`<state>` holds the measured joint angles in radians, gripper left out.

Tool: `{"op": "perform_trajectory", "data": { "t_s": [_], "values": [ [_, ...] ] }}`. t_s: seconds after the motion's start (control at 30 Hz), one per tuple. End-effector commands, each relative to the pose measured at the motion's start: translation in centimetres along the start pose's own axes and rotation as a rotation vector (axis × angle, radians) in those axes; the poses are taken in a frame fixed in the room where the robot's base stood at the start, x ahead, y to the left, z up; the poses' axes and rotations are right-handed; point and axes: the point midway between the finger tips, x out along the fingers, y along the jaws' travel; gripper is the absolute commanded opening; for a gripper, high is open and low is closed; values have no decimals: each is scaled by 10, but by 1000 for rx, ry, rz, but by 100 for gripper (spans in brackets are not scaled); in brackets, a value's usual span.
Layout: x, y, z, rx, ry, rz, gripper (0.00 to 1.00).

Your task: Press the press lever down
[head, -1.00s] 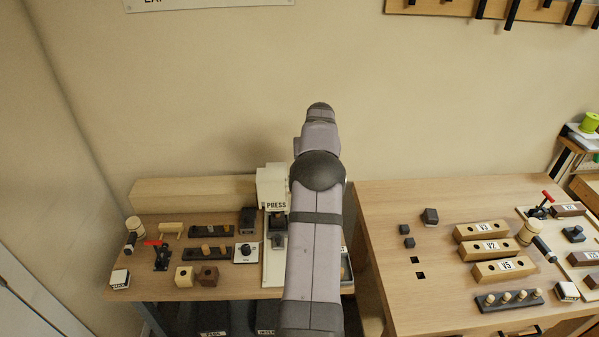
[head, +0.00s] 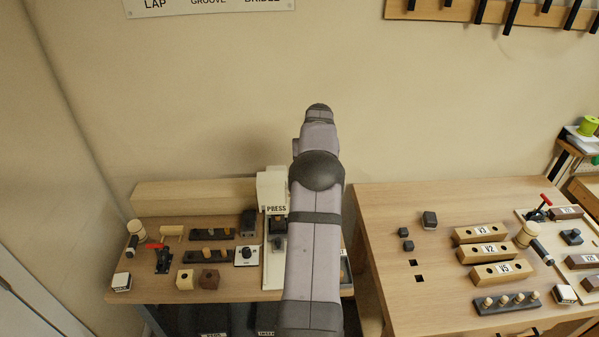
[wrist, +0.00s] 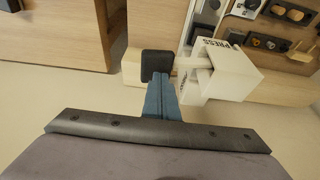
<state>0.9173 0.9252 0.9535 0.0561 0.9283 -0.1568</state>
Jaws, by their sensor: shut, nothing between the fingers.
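The white press (head: 272,190) stands at the right end of the left bench, partly behind my arm in the head view. It also shows in the wrist view (wrist: 228,75). The press lever (wrist: 190,62) is a pale bar reaching from the press to a black end grip (wrist: 157,62). My gripper (wrist: 161,92) is shut and empty, its blue fingers at the black grip and overlapping its near edge in the wrist view. I cannot tell whether they touch. The lever and the fingertips are hidden behind my arm in the head view.
The left bench (head: 230,285) holds a red-handled clamp (head: 162,258), small blocks (head: 209,279) and a dial box (head: 247,255) left of the press. The right bench (head: 385,235) carries labelled blocks (head: 483,232). A gap separates the benches.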

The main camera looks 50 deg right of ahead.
Motion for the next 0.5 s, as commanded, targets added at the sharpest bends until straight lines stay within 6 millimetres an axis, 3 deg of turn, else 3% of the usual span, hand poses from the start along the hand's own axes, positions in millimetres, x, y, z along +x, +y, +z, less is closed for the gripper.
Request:
{"op": "perform_trajectory", "data": {
  "t_s": [0.1,0.5],
  "values": [
    [-19,-3,-8,-1,6,1,0],
    [-56,-10,-22,-2,10,1,0]
  ]
}}
